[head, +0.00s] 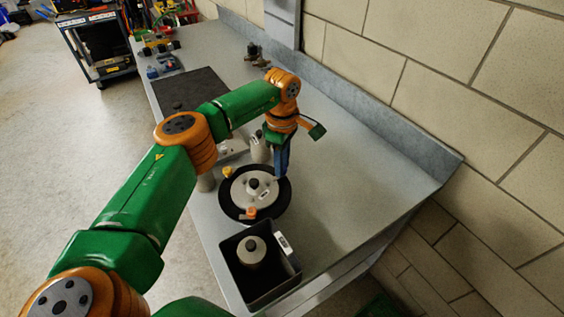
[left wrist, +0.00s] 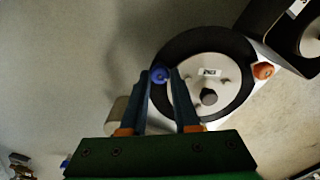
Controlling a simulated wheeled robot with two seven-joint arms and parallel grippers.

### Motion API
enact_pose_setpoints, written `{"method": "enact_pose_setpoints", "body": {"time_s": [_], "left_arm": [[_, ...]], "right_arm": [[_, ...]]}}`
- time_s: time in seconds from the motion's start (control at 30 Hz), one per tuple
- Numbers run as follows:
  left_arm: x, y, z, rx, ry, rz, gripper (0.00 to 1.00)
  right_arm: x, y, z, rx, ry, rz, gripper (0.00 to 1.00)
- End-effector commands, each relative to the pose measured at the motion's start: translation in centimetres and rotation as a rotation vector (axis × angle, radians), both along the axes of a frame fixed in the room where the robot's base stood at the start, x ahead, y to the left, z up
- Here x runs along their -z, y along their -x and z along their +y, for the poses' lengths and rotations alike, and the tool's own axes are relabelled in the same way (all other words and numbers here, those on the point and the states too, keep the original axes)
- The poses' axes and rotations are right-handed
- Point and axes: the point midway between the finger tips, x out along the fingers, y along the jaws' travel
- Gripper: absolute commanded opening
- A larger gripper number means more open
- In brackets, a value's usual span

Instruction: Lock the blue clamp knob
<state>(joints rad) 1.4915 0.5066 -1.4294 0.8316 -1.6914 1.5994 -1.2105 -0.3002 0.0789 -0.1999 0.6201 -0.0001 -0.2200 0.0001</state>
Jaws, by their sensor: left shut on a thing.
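The blue clamp knob (left wrist: 159,74) shows between my left fingertips in the left wrist view, at the rim of a round black base (left wrist: 165,59) with a pale disc (left wrist: 213,96). My left gripper (left wrist: 163,80) is shut on this knob. In the head view my left gripper (head: 279,176) points down at the upper right edge of the black base (head: 228,205), and the blue knob cannot be made out there. An orange knob (left wrist: 263,71) sits at another part of the rim. A dark knob (left wrist: 208,97) stands on the disc. My right gripper is not in view.
A black bin (head: 232,275) holding a pale, dark-capped cylinder (head: 251,251) stands at the near end of the bench. A pale bottle-like object (head: 259,149) is just behind the base. A wall runs along the right. Bench surface right of the base is clear.

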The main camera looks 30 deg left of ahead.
Motion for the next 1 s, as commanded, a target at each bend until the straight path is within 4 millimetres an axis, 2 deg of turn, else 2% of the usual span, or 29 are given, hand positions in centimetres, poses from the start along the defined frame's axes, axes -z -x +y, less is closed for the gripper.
{"method": "enact_pose_setpoints", "body": {"time_s": [0.3, 0.33, 0.4, 0.43, 0.77, 1.0], "left_arm": [[0.0, 0.0, 0.0, 0.002, 0.001, 0.000, 0.00], [0.0, 0.0, 0.0, 0.002, 0.001, 0.000, 0.35], [0.0, 0.0, 0.0, 0.002, 0.000, 0.000, 0.54], [0.0, 0.0, 0.0, 0.002, 0.000, 0.000, 0.59], [-0.4, 0.0, 0.0, 0.001, 0.000, -0.001, 0.59], [-5.4, -0.1, -0.1, 0.001, 0.000, -0.004, 0.59]], "right_arm": [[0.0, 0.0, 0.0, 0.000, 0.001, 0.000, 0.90], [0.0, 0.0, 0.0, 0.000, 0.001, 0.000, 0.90], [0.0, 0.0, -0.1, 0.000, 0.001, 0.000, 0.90], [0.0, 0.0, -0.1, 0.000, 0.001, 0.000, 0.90], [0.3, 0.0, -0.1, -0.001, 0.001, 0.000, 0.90], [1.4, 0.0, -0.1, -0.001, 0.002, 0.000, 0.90]]}}
